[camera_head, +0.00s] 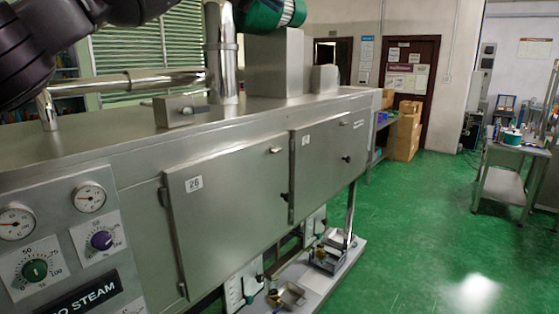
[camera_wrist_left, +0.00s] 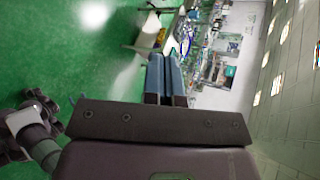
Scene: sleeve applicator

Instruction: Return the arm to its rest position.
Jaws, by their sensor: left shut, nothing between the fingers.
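My left gripper (camera_wrist_left: 166,72) shows in the left wrist view, its two blue-grey fingers side by side, shut and empty. The fingers point out over the green floor, apart from any object. In the head view dark links of my left arm fill the top left corner, and a dark and green arm part crosses the top edge. The fingers cannot be made out there. My right gripper does not show in either view.
A large steel steam machine (camera_head: 235,185) with doors, gauges and dials fills the left and middle, close below my arm. A steel pipe (camera_head: 222,60) rises from its top. Cardboard boxes (camera_head: 404,135) stand behind. A metal table (camera_head: 505,180) stands right. Green floor (camera_head: 430,230) between is clear.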

